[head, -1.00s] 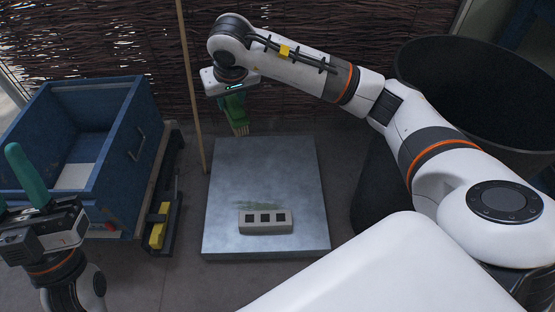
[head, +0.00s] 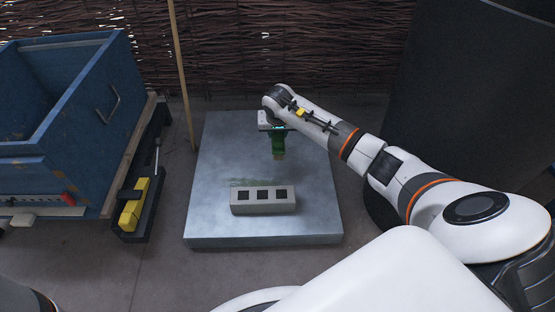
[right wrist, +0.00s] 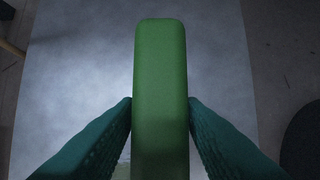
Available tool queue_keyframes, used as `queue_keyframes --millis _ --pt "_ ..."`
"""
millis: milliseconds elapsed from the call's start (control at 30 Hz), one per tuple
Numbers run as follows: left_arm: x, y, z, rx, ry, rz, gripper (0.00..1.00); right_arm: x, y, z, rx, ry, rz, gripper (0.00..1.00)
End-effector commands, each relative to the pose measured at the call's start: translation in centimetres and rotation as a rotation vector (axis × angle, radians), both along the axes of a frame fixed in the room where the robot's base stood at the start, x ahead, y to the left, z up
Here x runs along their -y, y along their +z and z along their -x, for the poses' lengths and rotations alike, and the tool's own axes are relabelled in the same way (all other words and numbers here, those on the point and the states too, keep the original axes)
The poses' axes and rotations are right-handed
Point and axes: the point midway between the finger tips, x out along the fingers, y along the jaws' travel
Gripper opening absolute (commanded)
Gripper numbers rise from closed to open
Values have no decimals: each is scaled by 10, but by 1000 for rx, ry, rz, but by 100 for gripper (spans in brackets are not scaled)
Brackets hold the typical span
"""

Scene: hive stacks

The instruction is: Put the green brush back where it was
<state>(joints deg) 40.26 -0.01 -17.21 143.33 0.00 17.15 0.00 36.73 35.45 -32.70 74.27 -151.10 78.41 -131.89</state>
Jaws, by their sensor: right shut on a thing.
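The green brush (head: 279,151) hangs in my right gripper (head: 278,136) above the metal slab (head: 215,150), its pale bristles pointing down. In the right wrist view the green body of the brush (right wrist: 160,70) stands between the two teal fingers of the gripper (right wrist: 160,105), which are shut on its sides. A grey block with three dark square holes (head: 263,205) sits on the slab, nearer than the brush. Green smears lie on the slab just behind the block. I cannot tell how high the brush is above the slab. My left gripper is out of view.
A blue cart (head: 95,140) stands on the left, with a yellow and black piece (head: 133,207) at its side. A thin wooden pole (head: 181,75) leans behind the slab's left edge. A big dark bin (head: 450,90) stands at the right. A woven wall closes the back.

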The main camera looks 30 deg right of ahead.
Motion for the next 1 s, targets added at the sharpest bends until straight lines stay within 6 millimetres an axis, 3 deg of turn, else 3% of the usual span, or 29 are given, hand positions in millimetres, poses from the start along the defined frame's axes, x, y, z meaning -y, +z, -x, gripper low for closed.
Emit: queue_keyframes --millis 33,100,367,567,967,1000 --pt "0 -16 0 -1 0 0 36 -2 -19 0 -1 0 -3 14" --pt "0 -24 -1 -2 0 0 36 -1 -30 0 0 -1 -3 14" --pt "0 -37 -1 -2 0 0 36 -1 -48 0 0 0 -1 14" --pt "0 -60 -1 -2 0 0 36 -2 -77 0 -1 0 -3 14" --pt "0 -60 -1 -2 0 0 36 -1 -79 0 0 1 0 14" --pt "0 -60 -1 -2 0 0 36 -1 -80 0 0 1 0 37"
